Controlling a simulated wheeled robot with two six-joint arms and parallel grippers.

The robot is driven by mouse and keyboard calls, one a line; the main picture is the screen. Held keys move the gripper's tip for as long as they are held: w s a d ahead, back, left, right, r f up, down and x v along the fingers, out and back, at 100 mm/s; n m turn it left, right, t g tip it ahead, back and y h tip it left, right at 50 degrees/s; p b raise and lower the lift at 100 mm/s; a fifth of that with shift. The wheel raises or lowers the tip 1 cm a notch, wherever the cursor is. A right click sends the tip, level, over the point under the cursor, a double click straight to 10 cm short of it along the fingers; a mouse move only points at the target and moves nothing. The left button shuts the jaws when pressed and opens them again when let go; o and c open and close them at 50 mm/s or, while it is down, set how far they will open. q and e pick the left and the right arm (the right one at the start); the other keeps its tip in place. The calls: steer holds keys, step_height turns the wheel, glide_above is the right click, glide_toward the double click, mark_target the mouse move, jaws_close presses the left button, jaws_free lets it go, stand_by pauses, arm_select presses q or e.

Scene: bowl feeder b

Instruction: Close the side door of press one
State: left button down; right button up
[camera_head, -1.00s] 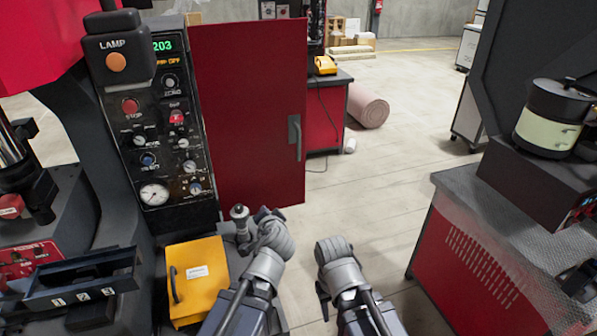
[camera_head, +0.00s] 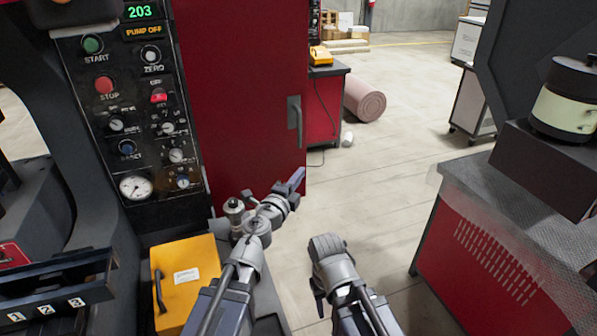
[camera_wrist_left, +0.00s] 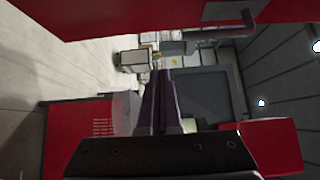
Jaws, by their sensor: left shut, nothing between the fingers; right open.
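The red side door (camera_head: 235,90) of the press stands swung open beside the control panel, with a dark handle (camera_head: 295,121) near its right edge. My left gripper (camera_head: 296,180) is shut and empty, just below the handle and near the door's lower right corner. I cannot tell whether it touches the door. In the left wrist view the shut fingers (camera_wrist_left: 160,100) point into the room, and a red panel with a dark bar-like handle (camera_wrist_left: 215,33) runs along the top. My right gripper (camera_head: 320,290) is low in the head view, its fingers mostly hidden behind the wrist.
The control panel (camera_head: 125,110) is left of the door. A yellow box (camera_head: 185,280) and a small metal fitting (camera_head: 235,213) are beside my left arm. A red and grey cabinet (camera_head: 490,250) stands at right. Open floor (camera_head: 390,190) lies between.

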mark_target(304, 154)
arm_select(q)
steer(key=shift+w+d, duration=0.2)
steer(key=shift+w, duration=1.65)
steer(key=shift+w+d, duration=0.25)
steer(key=shift+w, duration=1.6)
steer(key=shift+w+d, duration=0.2)
steer(key=shift+w, duration=1.65)
